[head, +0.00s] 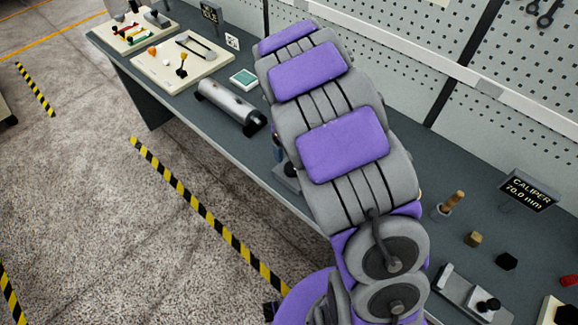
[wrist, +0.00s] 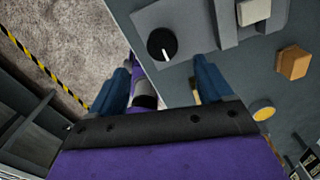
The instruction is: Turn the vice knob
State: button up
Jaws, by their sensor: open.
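The vice knob (wrist: 162,44) is a round black disc with a white pointer mark, in the wrist view. It sits on a grey base plate (wrist: 185,17) near the bench edge. The grey vice jaws (wrist: 224,22) stand right of it, with a pale block (wrist: 252,12) beside them. My gripper (wrist: 164,66) is open and empty. Its two blue fingers are apart, one to each side of the knob's line, and the knob shows just beyond the tips. I see no contact.
An orange hexagonal piece (wrist: 293,62) and a yellow-faced round piece (wrist: 262,110) lie right of the vice. In the head view, a metal cylinder (head: 231,105) lies farther along the bench (head: 196,119). A CALIPER sign (head: 528,191) stands at right. Open floor lies left.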

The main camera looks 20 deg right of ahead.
aim_at(292, 167)
jog(key=f, duration=0.1)
jog(key=d+f, duration=0.1)
jog(key=f, duration=0.3)
jog(key=shift+s+d+f+b, duration=0.1)
jog(key=shift+d+f+b, duration=0.2)
jog(key=shift+b, duration=0.1)
jog(key=a+f, duration=0.1)
jog(key=f, duration=0.2)
jog(key=shift+a, duration=0.35)
jog(key=shift+a+f, duration=0.25)
jog(key=shift+f, duration=0.1)
jog(key=shift+d, duration=0.9)
jog(key=shift+c, duration=1.5)
jog(key=shift+a, duration=0.55)
jog(key=c, duration=0.4)
jog(key=shift+d, duration=0.15)
jog(key=c, duration=0.3)
